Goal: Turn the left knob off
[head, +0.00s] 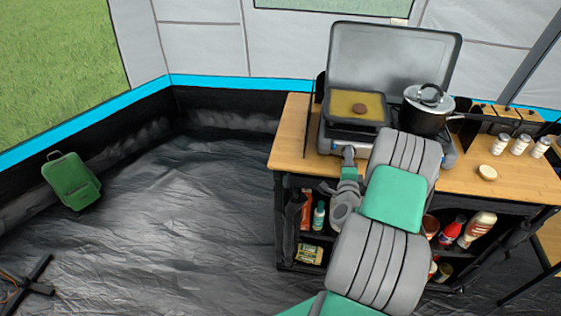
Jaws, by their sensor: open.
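A two-burner camping stove (326,140) with its lid (395,58) raised stands on the wooden counter. A square pan (344,111) with a round brown patty (360,108) sits on its left side, and a lidded pot (428,112) on its right. My gripper (348,152) is small in view at the left part of the stove's front panel, below the pan, and is open. The left knob cannot be made out; the gripper and wrist cover that part of the panel. I cannot tell whether the fingers touch the knob. My arm hides the middle of the panel.
Several white-capped jars (520,144) and a small round item (486,172) are on the counter at right. Shelves below hold bottles, including a red one (452,230). A green case (71,181) stands at far left; the dark floor (190,220) between is clear.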

